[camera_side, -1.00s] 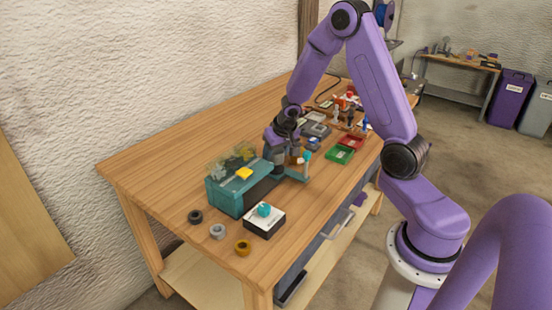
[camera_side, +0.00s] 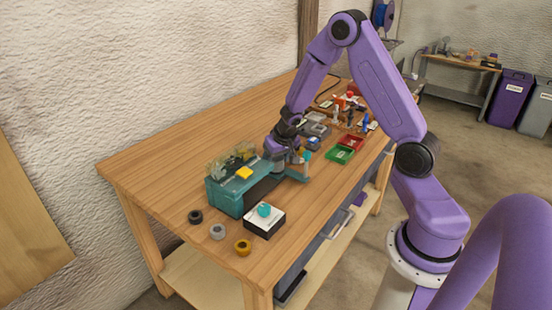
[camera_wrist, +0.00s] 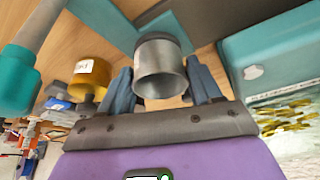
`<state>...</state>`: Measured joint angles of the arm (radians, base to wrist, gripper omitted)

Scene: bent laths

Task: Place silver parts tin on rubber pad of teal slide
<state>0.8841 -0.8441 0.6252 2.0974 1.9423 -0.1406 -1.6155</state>
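The silver parts tin (camera_wrist: 160,75) is upright between my gripper's two grey-blue fingers in the wrist view, its open mouth toward the camera. My gripper (camera_wrist: 162,82) looks shut on it, with a finger against each side. The teal slide (camera_wrist: 105,22) runs behind the tin, and a dark strip (camera_wrist: 150,14), perhaps the rubber pad, shows beyond its base. I cannot tell whether the tin's base touches the pad. In the side view my gripper (camera_side: 276,155) is low beside the teal machine (camera_side: 228,195), over the slide (camera_side: 298,176); the tin is hidden there.
A teal-capped post (camera_wrist: 20,80) and a yellow labelled cylinder (camera_wrist: 88,75) stand close left in the wrist view. A black-and-white box (camera_side: 264,220) and several rings (camera_side: 218,231) lie at the front. Green (camera_side: 340,154) and red (camera_side: 350,142) trays are farther right. The table's left side is clear.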

